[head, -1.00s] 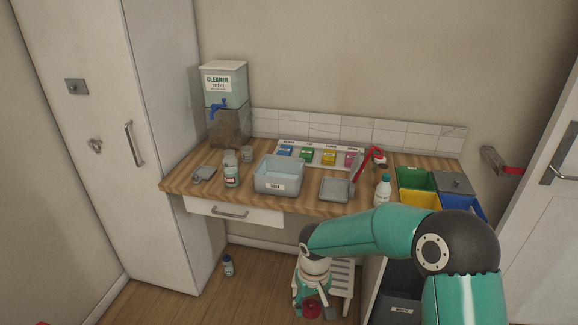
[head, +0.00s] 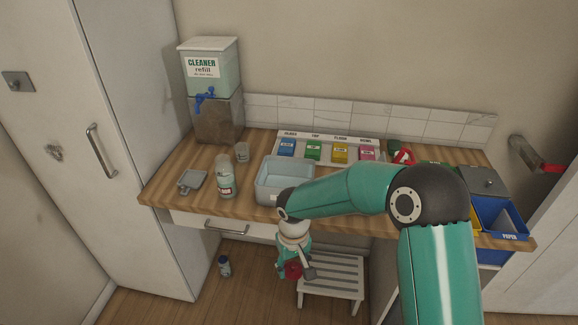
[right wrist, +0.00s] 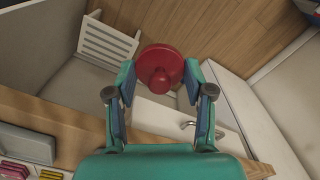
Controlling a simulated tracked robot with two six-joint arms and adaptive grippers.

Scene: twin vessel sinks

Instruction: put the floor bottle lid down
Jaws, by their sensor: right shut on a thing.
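My right gripper (head: 297,272) is low in front of the counter, above the floor near the white step stool. It is shut on a red round lid (right wrist: 160,72) with a small knob, which sits between the two fingers in the right wrist view. The lid also shows as a small red patch in the head view (head: 291,270), partly covered by the gripper. A clear bottle with a label (head: 226,180) stands on the counter; I cannot read which bottle it is. My left gripper is not in view.
The wooden counter (head: 160,195) holds a grey basin (head: 268,187), a cleaner dispenser (head: 211,75) and a tray of coloured packs. The slatted stool (head: 335,270) stands below. A small dark-capped bottle (head: 224,267) is on the floor. Bins (head: 500,215) stand at right.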

